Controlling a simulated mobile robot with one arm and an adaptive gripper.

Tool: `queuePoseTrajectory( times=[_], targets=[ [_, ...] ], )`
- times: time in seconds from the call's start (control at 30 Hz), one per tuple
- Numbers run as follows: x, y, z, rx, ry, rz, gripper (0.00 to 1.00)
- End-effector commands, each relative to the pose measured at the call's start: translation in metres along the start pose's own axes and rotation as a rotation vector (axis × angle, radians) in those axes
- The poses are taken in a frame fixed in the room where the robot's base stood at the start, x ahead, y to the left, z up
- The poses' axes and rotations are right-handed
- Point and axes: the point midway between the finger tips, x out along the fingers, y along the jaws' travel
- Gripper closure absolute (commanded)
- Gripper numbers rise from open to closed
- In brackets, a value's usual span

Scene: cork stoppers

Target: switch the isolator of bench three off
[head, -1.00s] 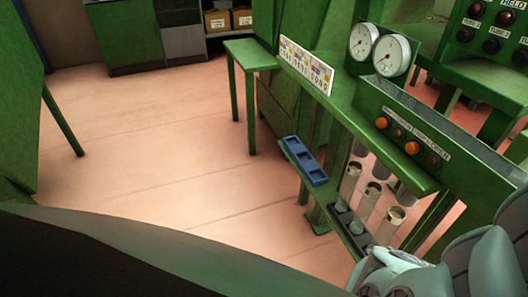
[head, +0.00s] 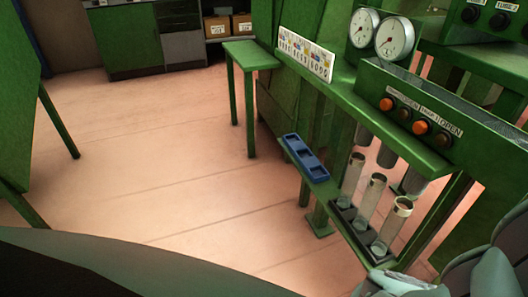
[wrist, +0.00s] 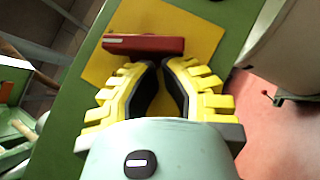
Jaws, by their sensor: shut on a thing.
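In the wrist view, a red bar-shaped handle (wrist: 143,45) lies crosswise on a yellow plate (wrist: 105,68) on a green surface. I take it for the isolator handle; no bench number is readable on it. My gripper (wrist: 162,66) has its yellow-padded fingers closed in at the handle's near edge, shut on it. The tips and the exact contact are partly hidden. In the head view the fingers and the handle are not visible.
In the head view, a green bench carries white gauges (head: 395,38), a panel with orange lamps (head: 421,128) and a white card (head: 306,55). Glass tubes (head: 374,195) stand in a dark rack beside a blue tray (head: 306,157). Open floor (head: 160,150) lies left.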

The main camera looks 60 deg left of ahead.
Motion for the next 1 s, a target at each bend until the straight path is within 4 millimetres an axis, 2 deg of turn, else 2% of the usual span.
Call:
queuePoseTrajectory(
  times=[0.43, 1.0],
  targets=[
    [0.0, -0.006, -0.001, -0.078, -0.003, 0.084, 1.0],
    [0.001, -0.015, 0.001, -0.264, -0.004, 0.273, 1.0]
  ],
)
